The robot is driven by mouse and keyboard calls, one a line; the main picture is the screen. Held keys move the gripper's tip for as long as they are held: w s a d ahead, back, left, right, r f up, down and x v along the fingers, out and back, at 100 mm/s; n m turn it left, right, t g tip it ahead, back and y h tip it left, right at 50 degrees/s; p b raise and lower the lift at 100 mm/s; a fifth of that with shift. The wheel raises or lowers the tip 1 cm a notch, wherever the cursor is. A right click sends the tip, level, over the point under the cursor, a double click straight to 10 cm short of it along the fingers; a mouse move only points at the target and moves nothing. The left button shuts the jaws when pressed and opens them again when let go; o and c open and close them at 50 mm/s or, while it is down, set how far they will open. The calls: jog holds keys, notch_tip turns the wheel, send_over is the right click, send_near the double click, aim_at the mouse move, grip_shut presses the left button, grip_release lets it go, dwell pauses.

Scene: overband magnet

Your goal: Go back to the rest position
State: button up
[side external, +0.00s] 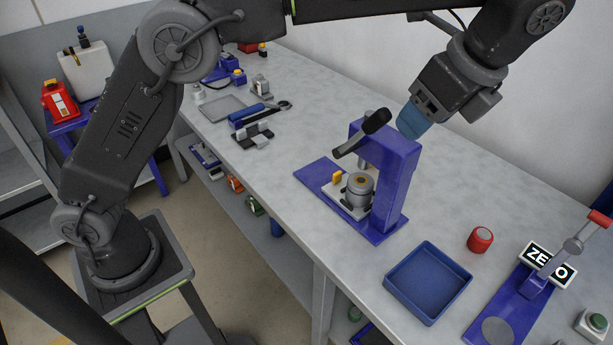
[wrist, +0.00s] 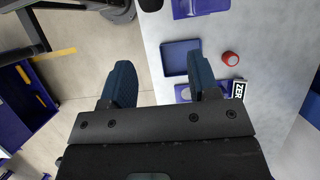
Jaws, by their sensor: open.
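My gripper (side external: 413,120) is in the air above the workbench (side external: 260,190), at the upper right of the side external view. It is close to the top of a blue press-like stand (side external: 385,160) in that picture; I cannot tell the exact gap. In the wrist view my gripper (wrist: 160,85) shows two blue fingers spread wide apart, with nothing between them. Below them are the floor and the bench edge.
The blue stand has a black lever and a metal cylinder (side external: 360,187) on its base. A blue tray (side external: 428,281), a red round part (side external: 480,240) and a "ZERO" sign (side external: 548,263) lie to the right. Tools and small parts lie at the far left of the bench.

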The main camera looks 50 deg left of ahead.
jog(key=s+a+r+n+t+h, duration=0.1)
jog(key=s+a+r+n+h, duration=0.1)
jog(key=s+a+n, duration=0.35)
jog(key=s+a+r+n+t+h, duration=0.1)
jog(key=s+a+n, duration=0.1)
jog(key=a, duration=0.7)
jog(key=s+a+f+n+t+h, duration=0.1)
jog(key=s+a+f+n, duration=0.2)
jog(key=s+f+n, duration=0.1)
jog(key=s+a+f+n+t, duration=0.2)
jog(key=s+a+f+n, duration=0.2)
jog(key=s, duration=0.5)
jog(key=shift+f+n+t+h, duration=0.3)
jog(key=shift+f+n+h, duration=0.15)
jog(key=shift+n, duration=0.8)
